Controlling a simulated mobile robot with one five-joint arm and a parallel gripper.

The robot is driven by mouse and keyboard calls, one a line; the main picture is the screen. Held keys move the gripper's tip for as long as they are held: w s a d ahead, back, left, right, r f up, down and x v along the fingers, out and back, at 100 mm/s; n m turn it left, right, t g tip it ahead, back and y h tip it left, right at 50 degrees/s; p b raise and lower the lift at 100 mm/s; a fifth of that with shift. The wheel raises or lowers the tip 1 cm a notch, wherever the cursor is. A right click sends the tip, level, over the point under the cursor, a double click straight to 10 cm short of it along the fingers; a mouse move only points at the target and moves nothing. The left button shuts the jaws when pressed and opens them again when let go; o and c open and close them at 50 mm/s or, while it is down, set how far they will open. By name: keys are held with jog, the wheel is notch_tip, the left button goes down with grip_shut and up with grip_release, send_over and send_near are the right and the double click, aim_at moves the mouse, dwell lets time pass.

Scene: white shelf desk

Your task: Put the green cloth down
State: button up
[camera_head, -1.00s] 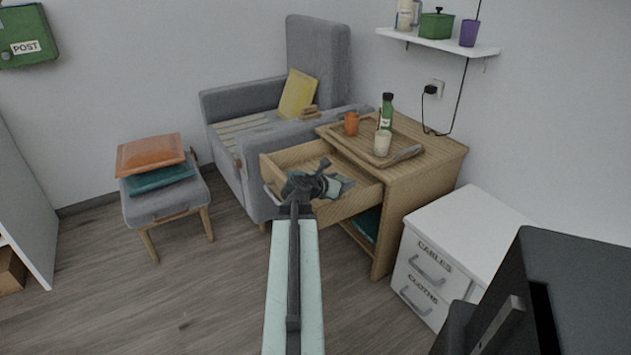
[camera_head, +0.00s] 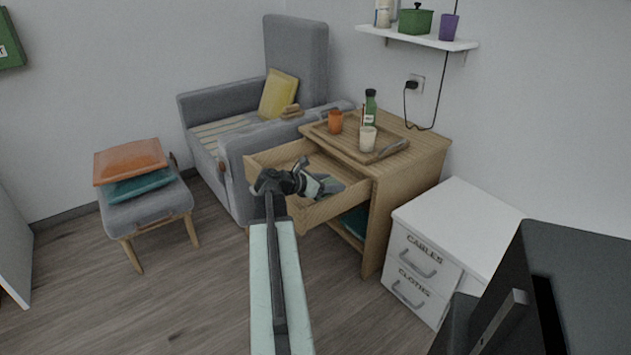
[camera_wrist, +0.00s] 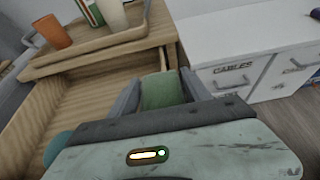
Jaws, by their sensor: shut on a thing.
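The green cloth (camera_wrist: 162,90) is between the two grey fingers of my gripper (camera_wrist: 157,92) in the wrist view, and the fingers are shut on it. In the head view my gripper (camera_head: 322,187) is over the open drawer (camera_head: 318,212) of the wooden side table (camera_head: 412,178). The cloth is hard to make out there against the gripper. I cannot tell whether it touches the drawer floor. The drawer also shows in the wrist view (camera_wrist: 75,107), to the left of the cloth.
A wooden tray (camera_head: 385,152) with an orange cup (camera_head: 335,121), a pale cup (camera_head: 367,139) and a green bottle (camera_head: 370,107) stands on the table. A white cabinet (camera_head: 458,222), labelled CABLES and CLOTHS, is to the right. A grey armchair (camera_head: 297,52) is behind.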

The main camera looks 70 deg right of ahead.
jog(key=w+d+f+b, duration=0.1)
jog(key=w+d, duration=0.7)
jog(key=d, duration=0.3)
jog(key=shift+s+a+f+b, duration=0.1)
jog(key=shift+s+f+b, duration=0.05)
jog(key=shift+f+b, duration=1.1)
jog(key=shift+s+a+f+b, duration=0.1)
jog(key=shift+f+b, duration=1.05)
jog(key=shift+f, duration=0.15)
jog(key=o, duration=1.4)
jog(key=shift+c, duration=0.2)
jog(key=shift+r, duration=0.2)
jog(key=r+p+v, duration=0.1)
jog(key=p+v, duration=0.5)
jog(key=v, duration=0.6)
